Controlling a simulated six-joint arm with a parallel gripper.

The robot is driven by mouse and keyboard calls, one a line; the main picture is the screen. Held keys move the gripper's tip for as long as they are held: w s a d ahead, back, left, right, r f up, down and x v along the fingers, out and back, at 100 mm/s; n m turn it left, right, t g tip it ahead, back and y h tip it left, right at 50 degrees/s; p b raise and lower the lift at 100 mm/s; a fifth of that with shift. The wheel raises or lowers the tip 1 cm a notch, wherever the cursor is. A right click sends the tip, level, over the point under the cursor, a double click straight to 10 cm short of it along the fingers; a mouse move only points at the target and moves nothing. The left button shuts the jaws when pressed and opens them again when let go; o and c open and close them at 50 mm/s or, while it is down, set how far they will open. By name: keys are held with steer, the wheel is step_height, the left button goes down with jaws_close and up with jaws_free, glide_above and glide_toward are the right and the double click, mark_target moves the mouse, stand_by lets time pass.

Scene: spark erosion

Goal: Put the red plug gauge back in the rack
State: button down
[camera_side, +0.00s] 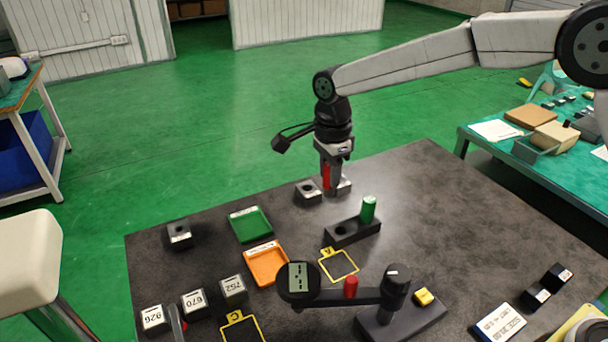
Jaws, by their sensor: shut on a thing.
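My gripper (333,182) points down near the back edge of the dark table. It is shut on the red plug gauge (327,176), whose red side shows between the fingers. The gauge's lower end is at a grey metal block (344,186); I cannot tell whether it is inside, touching or just above it. The black rack (352,232) stands in front and slightly right of my gripper. A green plug (368,208) stands upright in its right end. The rack's left hole (341,228) is empty.
Another grey block with a hole (308,192) stands just left of my gripper. Green (250,224) and orange (266,263) trays lie left of the rack. A dial gauge stand (392,292) with a red part (351,287) is in front. The table's right side is mostly clear.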

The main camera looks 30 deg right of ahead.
steer(key=shift+s+d+r, duration=0.1)
steer(key=shift+s, duration=1.1)
steer(key=shift+s+d+r, duration=0.1)
steer(key=shift+s, duration=1.1)
steer(key=shift+f, duration=0.25)
steer(key=shift+f, duration=2.75)
steer(key=shift+f, duration=1.2)
steer(key=shift+c, duration=1.4)
jaws_free()
steer(key=shift+r, duration=0.1)
step_height(320, 180, up, 8)
steer(key=shift+f, duration=0.2)
